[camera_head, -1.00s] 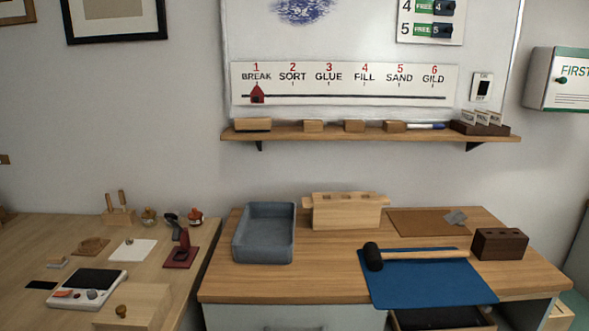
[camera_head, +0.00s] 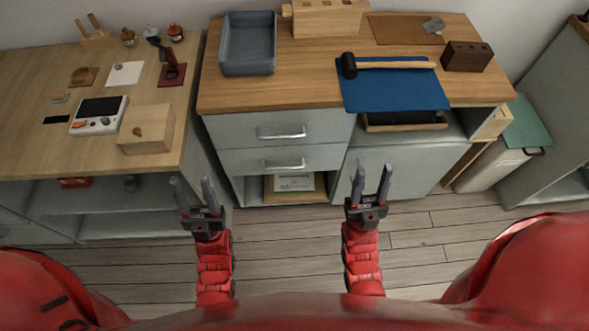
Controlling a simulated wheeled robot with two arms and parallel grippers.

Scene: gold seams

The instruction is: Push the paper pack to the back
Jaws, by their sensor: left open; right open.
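A pale flat pack with a green-marked label (camera_head: 294,183), which looks like the paper pack, lies in the open low compartment under the two drawers. A tan board or sheet shows around and under it. How far back it sits is hard to tell. My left gripper (camera_head: 192,186) is open and empty, to the left of the compartment, above the floor. My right gripper (camera_head: 371,180) is open and empty, to the right of the compartment, in front of the grey cabinet door. Neither gripper touches the pack.
Above the compartment are two drawers with handles (camera_head: 282,134). The worktop holds a grey tray (camera_head: 248,45), a blue mat (camera_head: 393,88) and a mallet (camera_head: 349,66). An open shelf (camera_head: 110,197) stands left. The wooden floor (camera_head: 290,235) before the cabinet is clear.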

